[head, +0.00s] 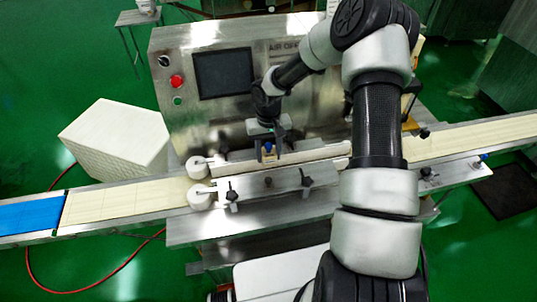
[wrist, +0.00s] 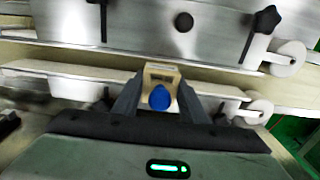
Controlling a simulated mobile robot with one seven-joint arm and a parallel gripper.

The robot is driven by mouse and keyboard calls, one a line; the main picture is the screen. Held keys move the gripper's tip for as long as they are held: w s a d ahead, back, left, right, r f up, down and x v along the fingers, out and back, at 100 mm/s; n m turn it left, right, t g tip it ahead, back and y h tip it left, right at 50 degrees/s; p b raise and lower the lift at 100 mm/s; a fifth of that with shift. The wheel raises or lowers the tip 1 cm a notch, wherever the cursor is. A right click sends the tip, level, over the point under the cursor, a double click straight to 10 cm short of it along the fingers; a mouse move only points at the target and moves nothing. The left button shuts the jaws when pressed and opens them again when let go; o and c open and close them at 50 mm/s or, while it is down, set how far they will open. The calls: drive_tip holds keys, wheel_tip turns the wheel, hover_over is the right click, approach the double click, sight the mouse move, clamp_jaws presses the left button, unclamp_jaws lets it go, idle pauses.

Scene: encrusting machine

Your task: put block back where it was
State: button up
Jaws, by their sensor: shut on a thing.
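My gripper (head: 268,152) is in front of the machine's steel panel, above the conveyor's rear guide rail. In the wrist view, the two dark fingers of my gripper (wrist: 158,90) are shut on a small tan block (wrist: 160,73). A rounded blue part (wrist: 159,97) sits on the block's near side, between the fingers. In the head view the blue part (head: 268,147) shows as a small spot, and the block is mostly hidden by the gripper. I cannot tell whether the block touches anything beneath it.
The steel machine (head: 220,115) stands close behind the gripper. Guide rails with black knobs (head: 232,196) and white rollers (head: 196,167) flank the conveyor. The cream belt (head: 120,203) is clear at left, beside a blue belt (head: 28,216). A white box (head: 115,140) stands behind it.

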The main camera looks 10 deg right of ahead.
drive_tip(key=shift+r, duration=0.35)
idle(0.3)
